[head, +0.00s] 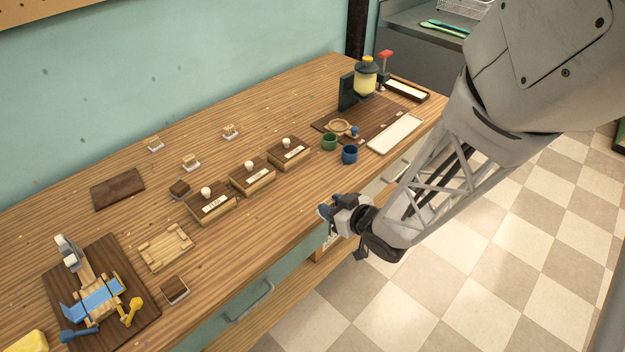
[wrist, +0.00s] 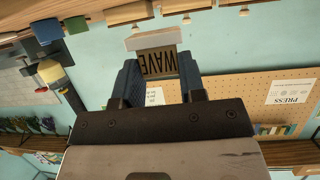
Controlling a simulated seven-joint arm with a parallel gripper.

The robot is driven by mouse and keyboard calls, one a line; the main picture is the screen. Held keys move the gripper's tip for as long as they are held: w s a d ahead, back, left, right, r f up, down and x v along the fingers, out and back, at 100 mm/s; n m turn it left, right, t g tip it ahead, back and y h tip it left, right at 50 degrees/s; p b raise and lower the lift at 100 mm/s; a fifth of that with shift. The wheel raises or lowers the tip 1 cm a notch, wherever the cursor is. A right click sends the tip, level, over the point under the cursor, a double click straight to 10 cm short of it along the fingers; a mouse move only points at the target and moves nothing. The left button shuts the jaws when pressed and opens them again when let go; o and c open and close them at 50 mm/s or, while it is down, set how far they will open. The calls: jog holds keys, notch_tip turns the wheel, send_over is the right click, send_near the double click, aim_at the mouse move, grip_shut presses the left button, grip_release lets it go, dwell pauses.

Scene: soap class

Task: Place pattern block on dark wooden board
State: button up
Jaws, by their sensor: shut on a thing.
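My gripper (head: 326,211), with blue fingers, is at the table's front edge in the head view. In the wrist view my gripper (wrist: 160,84) is shut on a block (wrist: 158,63) with a brown face lettered WAVE and a pale strip along one side. The lettering appears upside down. In the head view the held block cannot be made out clearly. A bare dark wooden board (head: 118,189) lies on the left half of the table towards the wall, well away from my gripper.
Three lidded wooden boxes (head: 252,177) with white knobs stand mid-table. A pale tray (head: 165,247), small blocks (head: 175,290) and a larger dark board (head: 134,302) bearing a blue-and-wood device lie left. Green (head: 329,142) and blue (head: 349,154) cups stand right. Clear tabletop separates several items.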

send_over(315, 185)
jog(key=s, duration=0.2)
jog(key=shift+w+d+f, duration=0.2)
jog(key=shift+d+f, duration=0.05)
jog(key=shift+f, duration=0.4)
jog(key=shift+w, duration=0.1)
jog(key=shift+w+a+f, duration=0.1)
jog(key=shift+w+a, duration=0.1)
jog(key=shift+w, duration=0.4)
jog(key=shift+w+f, duration=0.15)
jog(key=shift+f, duration=1.4)
jog(key=shift+f, duration=0.15)
jog(key=o, duration=0.9)
jog(key=shift+v, duration=3.9)
